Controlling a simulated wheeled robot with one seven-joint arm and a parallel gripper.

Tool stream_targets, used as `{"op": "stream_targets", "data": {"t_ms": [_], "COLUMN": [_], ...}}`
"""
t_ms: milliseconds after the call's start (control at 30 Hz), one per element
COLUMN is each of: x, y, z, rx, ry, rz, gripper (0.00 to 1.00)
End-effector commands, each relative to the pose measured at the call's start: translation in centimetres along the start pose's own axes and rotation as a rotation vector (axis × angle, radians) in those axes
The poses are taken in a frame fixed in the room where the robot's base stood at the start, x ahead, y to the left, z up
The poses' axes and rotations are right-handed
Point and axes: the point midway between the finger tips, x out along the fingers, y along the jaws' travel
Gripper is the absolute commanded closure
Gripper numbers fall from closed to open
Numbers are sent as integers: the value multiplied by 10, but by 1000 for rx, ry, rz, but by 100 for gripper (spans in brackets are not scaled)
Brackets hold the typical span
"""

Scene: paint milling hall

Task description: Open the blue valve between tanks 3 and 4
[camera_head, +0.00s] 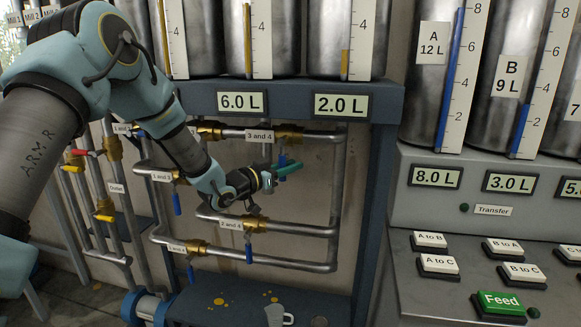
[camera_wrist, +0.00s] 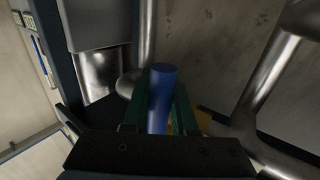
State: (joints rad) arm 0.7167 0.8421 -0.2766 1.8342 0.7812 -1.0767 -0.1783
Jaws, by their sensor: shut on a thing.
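The pipe labelled "3 and 4" (camera_head: 259,135) runs across the upper right of the pipework, below the tanks. Its brass valve (camera_head: 288,134) has a blue handle (camera_head: 282,158) that points down, across the pipe. My gripper (camera_head: 288,170), with green fingers, reaches in from the left and is shut on this handle. In the wrist view the blue handle (camera_wrist: 161,95) stands between the green fingers of my gripper (camera_wrist: 160,110). The lower part of the handle is hidden by the gripper.
Other labelled pipes have blue-handled valves, such as "2 and 4" (camera_head: 229,225) just below my gripper. Red and yellow handles (camera_head: 104,217) are at the left. Displays (camera_head: 241,102) read 6.0 L and 2.0 L. A button panel (camera_head: 440,300) stands at the right.

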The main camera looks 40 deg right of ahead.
Motion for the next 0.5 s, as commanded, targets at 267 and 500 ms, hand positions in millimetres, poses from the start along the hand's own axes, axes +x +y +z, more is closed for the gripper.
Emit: {"op": "stream_targets", "data": {"t_ms": [267, 500], "x": [3, 9], "y": [5, 14], "z": [3, 2], "rx": [-60, -201], "ry": [41, 136], "rz": [0, 0], "gripper": [100, 100]}}
